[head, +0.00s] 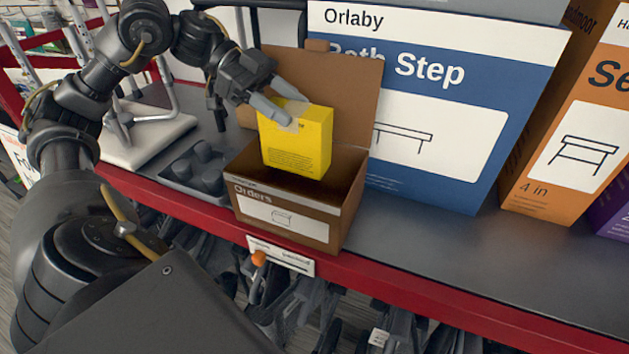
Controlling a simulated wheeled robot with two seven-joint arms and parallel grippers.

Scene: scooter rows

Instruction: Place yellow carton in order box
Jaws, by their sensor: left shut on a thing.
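The yellow carton (300,148) is upright, slightly tilted, in the head view. My left gripper (279,116) is shut on its upper left part. The order box (282,216) is an open brown box labelled "Orders", standing on the grey shelf with its back flap raised. The carton is over the box's opening, and its lower end appears at or just inside the rim. The front wall hides part of the box's inside, so I cannot tell whether the carton touches the bottom. My right gripper is not in view.
A large blue "Bath Step" box (460,150) stands right behind the order box. An orange box (560,150) is further right. A dark tray with rounded lumps (196,170) sits to the left. The red shelf edge (400,286) runs in front.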

